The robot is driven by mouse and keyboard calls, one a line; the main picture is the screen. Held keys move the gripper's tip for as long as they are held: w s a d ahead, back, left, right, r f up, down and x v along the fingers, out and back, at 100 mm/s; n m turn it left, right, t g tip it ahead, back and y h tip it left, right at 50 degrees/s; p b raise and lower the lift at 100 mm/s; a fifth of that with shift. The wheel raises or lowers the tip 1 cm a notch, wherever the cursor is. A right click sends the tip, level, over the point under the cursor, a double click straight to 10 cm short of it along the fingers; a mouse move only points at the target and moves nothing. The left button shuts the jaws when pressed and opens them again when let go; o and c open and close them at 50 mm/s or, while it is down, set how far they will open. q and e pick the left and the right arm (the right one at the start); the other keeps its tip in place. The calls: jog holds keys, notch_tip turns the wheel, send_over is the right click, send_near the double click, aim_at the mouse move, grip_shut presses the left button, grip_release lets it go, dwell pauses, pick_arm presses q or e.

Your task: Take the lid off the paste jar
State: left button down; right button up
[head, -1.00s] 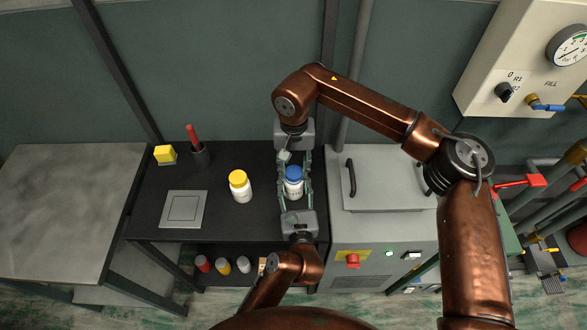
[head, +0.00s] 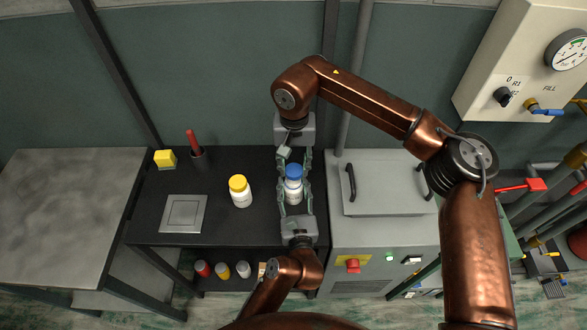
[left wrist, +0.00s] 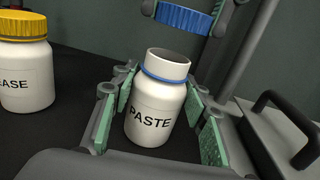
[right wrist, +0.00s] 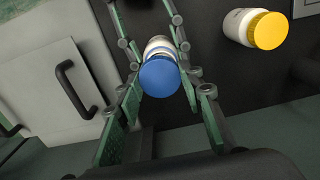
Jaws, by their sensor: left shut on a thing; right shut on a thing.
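The white paste jar (left wrist: 155,112), labelled PASTE, stands upright on the dark bench; it also shows in the head view (head: 293,192). Its mouth is open, with a blue ring around the neck. My left gripper (head: 292,196) is shut on the jar body, one green-padded finger on each side. The blue lid (left wrist: 185,18) is above the jar, clear of its rim, in my right gripper (right wrist: 161,76). That gripper is shut on the lid, which also shows in the head view (head: 293,171).
A yellow-capped white jar (head: 240,191) stands left of the paste jar. Farther left are a square grey plate (head: 183,214), a yellow block (head: 165,158) and a dark cup (head: 197,158) with a red-handled item. A grey cabinet (head: 375,235) with a handle stands close on the right.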

notch_tip(320, 180, up, 2)
jog(key=shift+r, duration=0.25)
pick_arm(q)
jog(key=c, duration=1)
grip_release()
jog(key=shift+c, duration=0.2)
jog(key=shift+s, duration=0.1)
